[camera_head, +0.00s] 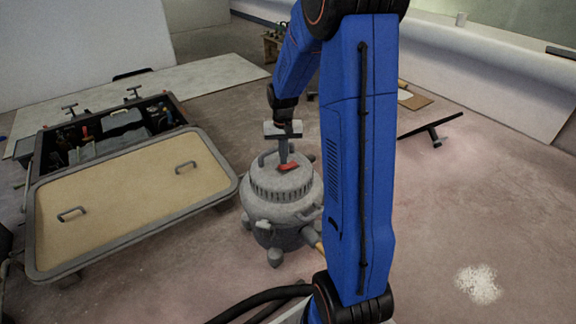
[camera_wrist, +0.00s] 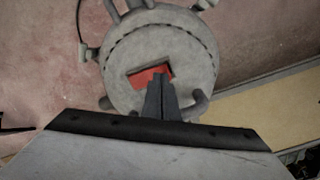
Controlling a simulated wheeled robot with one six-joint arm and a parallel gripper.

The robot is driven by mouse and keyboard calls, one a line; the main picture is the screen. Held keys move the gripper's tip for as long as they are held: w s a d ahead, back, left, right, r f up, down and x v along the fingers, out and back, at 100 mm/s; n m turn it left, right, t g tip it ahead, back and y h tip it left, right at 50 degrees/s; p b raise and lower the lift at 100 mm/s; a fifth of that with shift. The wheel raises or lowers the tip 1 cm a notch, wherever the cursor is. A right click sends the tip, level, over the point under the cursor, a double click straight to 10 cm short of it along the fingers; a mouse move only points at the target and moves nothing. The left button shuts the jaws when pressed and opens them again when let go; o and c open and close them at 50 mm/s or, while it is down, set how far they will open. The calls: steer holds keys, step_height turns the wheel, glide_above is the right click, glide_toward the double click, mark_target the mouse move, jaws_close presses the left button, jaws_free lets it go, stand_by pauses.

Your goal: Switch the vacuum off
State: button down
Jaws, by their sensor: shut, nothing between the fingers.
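The vacuum (camera_head: 284,195) is a grey canister with a ribbed band and small wheels, standing on the floor in the head view. On its top is a red switch (camera_head: 289,167) in a dark recess; the switch also shows in the wrist view (camera_wrist: 150,75). My gripper (camera_head: 285,160) points down over the vacuum's top, beside the switch. In the wrist view its shut fingers (camera_wrist: 158,82) cover part of the recess. I cannot tell whether the fingertips touch the switch. Nothing is held.
An open toolbox (camera_head: 100,140) with a tan-lined lid (camera_head: 130,205) lies left of the vacuum. A dark T-shaped tool (camera_head: 432,131) lies on the floor at the right. A pale spill (camera_head: 479,283) marks the floor at lower right. The floor at right is mostly clear.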

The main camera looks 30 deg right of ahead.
steer(key=shift+f, duration=0.7)
stand_by(0.6)
step_height(320, 180, up, 7)
stand_by(1.0)
steer(key=shift+r, duration=0.1)
stand_by(0.4)
steer(key=s+a+r+n+t, duration=0.2)
steer(key=s+a+r+n, duration=0.1)
steer(key=s+a+r, duration=0.85)
steer(key=s+a+r+n+t, duration=0.1)
steer(key=s+a, duration=0.1)
steer(key=s, duration=0.7)
steer(key=s+a+r+n+t, duration=0.1)
steer(key=s+a, duration=0.1)
steer(key=s, duration=0.7)
steer(key=shift+s+a+r+n+t, duration=0.15)
steer(key=shift+s+n+t, duration=0.15)
steer(key=shift+s+t, duration=0.1)
